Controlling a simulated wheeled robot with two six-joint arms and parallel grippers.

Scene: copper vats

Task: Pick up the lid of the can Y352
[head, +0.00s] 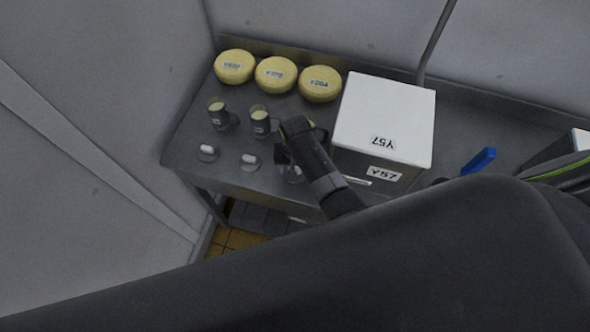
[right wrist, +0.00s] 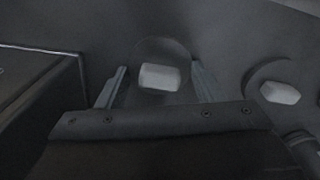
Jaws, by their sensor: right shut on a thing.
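Two small dark cans, one (head: 218,114) at the left and one (head: 260,122) at the right, stand on the metal table; their labels are too small to read. A third can is mostly hidden behind my right arm. A round lid with a white knob lies in front of each of the two cans, at the left (head: 207,151) and the right (head: 249,160). My right gripper (head: 284,154) is over the third lid (head: 295,174), partly hidden by it. In the right wrist view this lid's white knob (right wrist: 160,77) sits between the fingers; the gripper is shut on the lid. My left gripper is not in view.
Three yellow labelled rounds (head: 275,74) line the table's back. A white box marked Y57 (head: 386,112) stands close to the right of my right arm. A blue object (head: 479,160) is farther right. Another white-knobbed lid (right wrist: 279,92) shows in the right wrist view.

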